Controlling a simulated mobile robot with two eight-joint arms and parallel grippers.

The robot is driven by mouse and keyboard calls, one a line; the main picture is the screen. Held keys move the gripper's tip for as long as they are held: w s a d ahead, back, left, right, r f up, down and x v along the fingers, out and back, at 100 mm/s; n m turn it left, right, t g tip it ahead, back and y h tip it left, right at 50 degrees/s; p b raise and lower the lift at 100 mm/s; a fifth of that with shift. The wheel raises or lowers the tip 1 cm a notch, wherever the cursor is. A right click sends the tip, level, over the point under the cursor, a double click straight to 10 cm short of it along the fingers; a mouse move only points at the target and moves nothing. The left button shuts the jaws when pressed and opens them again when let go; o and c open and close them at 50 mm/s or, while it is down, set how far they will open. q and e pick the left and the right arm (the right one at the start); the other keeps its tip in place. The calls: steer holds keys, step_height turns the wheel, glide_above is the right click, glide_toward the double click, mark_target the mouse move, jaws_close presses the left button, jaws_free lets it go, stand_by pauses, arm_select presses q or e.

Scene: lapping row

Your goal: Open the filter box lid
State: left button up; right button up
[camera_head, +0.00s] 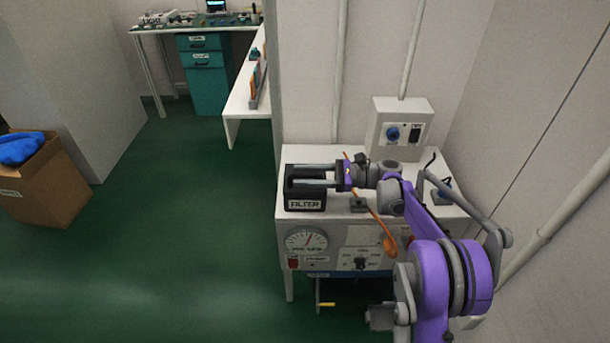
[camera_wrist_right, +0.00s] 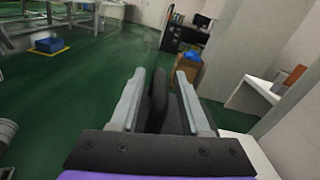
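The black filter box (camera_head: 305,204) with a white FILTER label stands at the left front of the grey bench unit. Its dark lid merges with the body, and I cannot make out a raised edge or gap. My right gripper (camera_head: 299,175) reaches in from the right, level with the top of the box, its two grey fingers apart. In the right wrist view the fingers (camera_wrist_right: 160,88) stand apart with a dark upright part (camera_wrist_right: 157,100) between them. I cannot tell whether they touch it. My left gripper is not in view.
The bench unit (camera_head: 347,212) carries a gauge (camera_head: 306,241) and knobs on its front. A grey control box (camera_head: 400,128) stands at its back. An orange spoon-like tool (camera_head: 390,244) crosses near my arm. A cardboard box (camera_head: 45,190) stands left; the green floor between is clear.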

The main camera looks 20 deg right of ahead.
jaws_close()
stand_by(1.2)
